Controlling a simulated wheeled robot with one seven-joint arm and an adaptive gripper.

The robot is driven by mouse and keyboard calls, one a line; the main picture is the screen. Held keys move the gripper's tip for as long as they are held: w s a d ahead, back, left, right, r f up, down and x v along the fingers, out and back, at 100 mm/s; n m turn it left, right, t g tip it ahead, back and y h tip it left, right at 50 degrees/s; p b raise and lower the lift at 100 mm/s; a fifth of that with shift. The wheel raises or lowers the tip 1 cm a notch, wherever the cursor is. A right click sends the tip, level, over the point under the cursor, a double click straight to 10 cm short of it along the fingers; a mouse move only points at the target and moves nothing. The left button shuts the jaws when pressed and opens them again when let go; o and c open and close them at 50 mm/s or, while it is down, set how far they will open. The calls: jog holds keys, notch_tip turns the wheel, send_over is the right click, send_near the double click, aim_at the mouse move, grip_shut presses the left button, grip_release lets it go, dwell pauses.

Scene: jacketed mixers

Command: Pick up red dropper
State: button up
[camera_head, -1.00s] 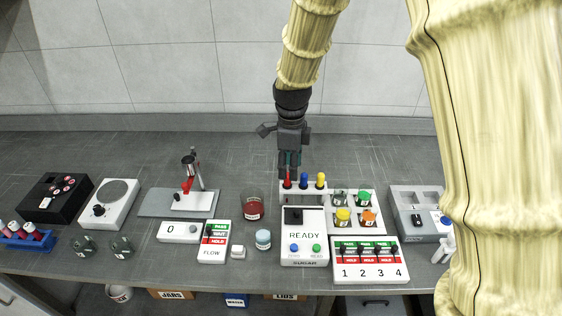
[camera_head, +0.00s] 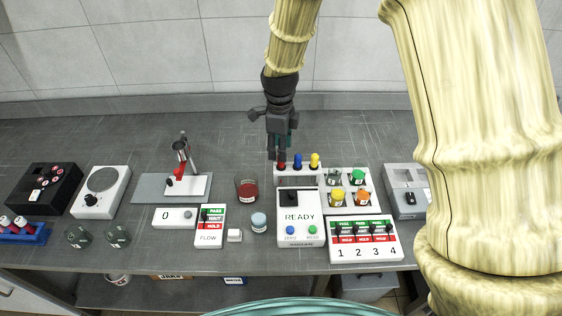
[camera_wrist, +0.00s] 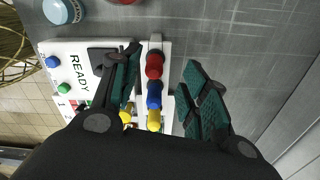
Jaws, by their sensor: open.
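The red dropper (camera_wrist: 154,64) stands in a pale rack (camera_wrist: 155,44) at the end of a row, beside a blue dropper (camera_wrist: 154,95) and a yellow dropper (camera_wrist: 153,120). In the head view the red dropper (camera_head: 282,160) is the leftmost of the three, partly hidden by my gripper (camera_head: 277,150). My gripper (camera_wrist: 164,76) is open and empty in the wrist view. Its two green-padded fingers lie on either side of the dropper row, pointing towards the red end. I cannot tell how far above the red dropper the fingertips are.
A READY device (camera_head: 299,222) stands just in front of the rack. A tray of coloured-cap jars (camera_head: 366,204) is to its right. A jar of red contents (camera_head: 247,189) and a stand (camera_head: 183,165) are to the left. The bench behind the rack is clear.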

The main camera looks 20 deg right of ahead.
aim_at(281, 167)
jog(key=shift+s+p, duration=0.3)
jog(key=shift+s, duration=0.1)
jog(key=shift+s+f, duration=0.25)
jog(key=f, duration=0.1)
jog(key=w+f+p, duration=0.1)
jog(key=f, duration=0.1)
jog(key=shift+p, duration=0.3)
jog(key=shift+s+d+f, duration=0.1)
jog(key=shift+s+f, duration=0.05)
jog(key=shift+f, duration=0.15)
jog(key=shift+s+f, duration=0.1)
jog(key=shift+s, duration=0.1)
jog(key=shift+w+f, duration=0.15)
jog(key=c, duration=0.8)
